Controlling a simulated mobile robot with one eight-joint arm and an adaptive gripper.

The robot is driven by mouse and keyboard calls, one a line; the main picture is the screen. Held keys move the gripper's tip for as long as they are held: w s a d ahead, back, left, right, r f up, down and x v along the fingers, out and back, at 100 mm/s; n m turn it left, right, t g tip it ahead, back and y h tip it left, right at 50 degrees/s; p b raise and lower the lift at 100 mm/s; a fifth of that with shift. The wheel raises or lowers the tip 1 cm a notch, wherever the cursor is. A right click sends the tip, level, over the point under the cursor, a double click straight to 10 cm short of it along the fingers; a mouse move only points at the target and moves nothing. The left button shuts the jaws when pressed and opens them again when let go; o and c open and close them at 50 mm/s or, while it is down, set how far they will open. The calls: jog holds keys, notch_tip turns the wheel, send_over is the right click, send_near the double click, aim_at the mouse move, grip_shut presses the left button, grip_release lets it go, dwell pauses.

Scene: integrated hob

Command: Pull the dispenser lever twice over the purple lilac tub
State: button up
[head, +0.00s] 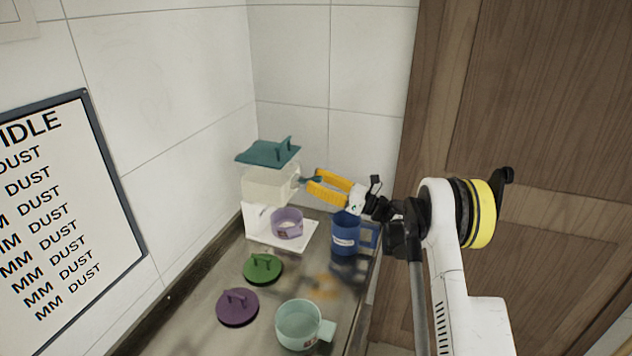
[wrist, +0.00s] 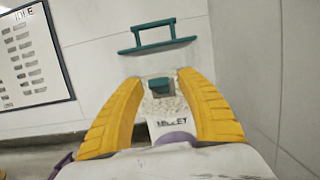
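The dispenser (head: 268,186) is a pale box with a teal lid (head: 268,153), on a white stand in the corner. Its teal lever (head: 312,180) sticks out to the right; in the wrist view the lever (wrist: 160,87) shows between the fingertips. The purple lilac tub (head: 287,222) stands on the stand's base below the dispenser; a bit of purple (wrist: 176,140) shows low in the wrist view. My gripper (head: 309,186) has yellow fingers and is at the lever. In the wrist view the fingers (wrist: 162,82) are spread, with gaps beside the lever. Contact is unclear.
A blue mug (head: 346,233) stands below my gripper. A green lid (head: 263,268), a purple lid (head: 237,306) and a pale teal mug (head: 300,324) are on the counter in front. A sign reading "IDLE" (head: 62,215) hangs on the left wall. A wooden panel (head: 540,100) stands right.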

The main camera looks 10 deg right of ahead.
jog(key=shift+d, duration=0.15)
jog(key=v, duration=1.1)
jog(key=shift+s+d, duration=0.25)
jog(key=shift+d, duration=0.05)
jog(key=shift+f, duration=0.1)
